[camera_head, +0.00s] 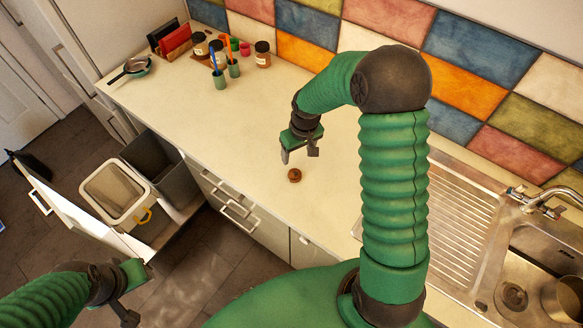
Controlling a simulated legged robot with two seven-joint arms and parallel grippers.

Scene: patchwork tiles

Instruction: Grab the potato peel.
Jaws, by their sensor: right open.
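The potato peel (294,175) is a small brown curled piece lying on the pale countertop (225,130), near its front edge. My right gripper (299,155) is open and empty. It points down just above and behind the peel in the picture, apart from it. My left gripper (139,290) is at the lower left, away from the counter, over the floor. Its fingers are seen at an angle, so I cannot tell how far apart they are.
An open pull-out drawer holds a white bin (117,192) and a grey bin (160,168). Jars (262,54), green cups (219,79) and a pan (131,68) stand at the back left. A metal sink (515,270) is at the right. The counter around the peel is clear.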

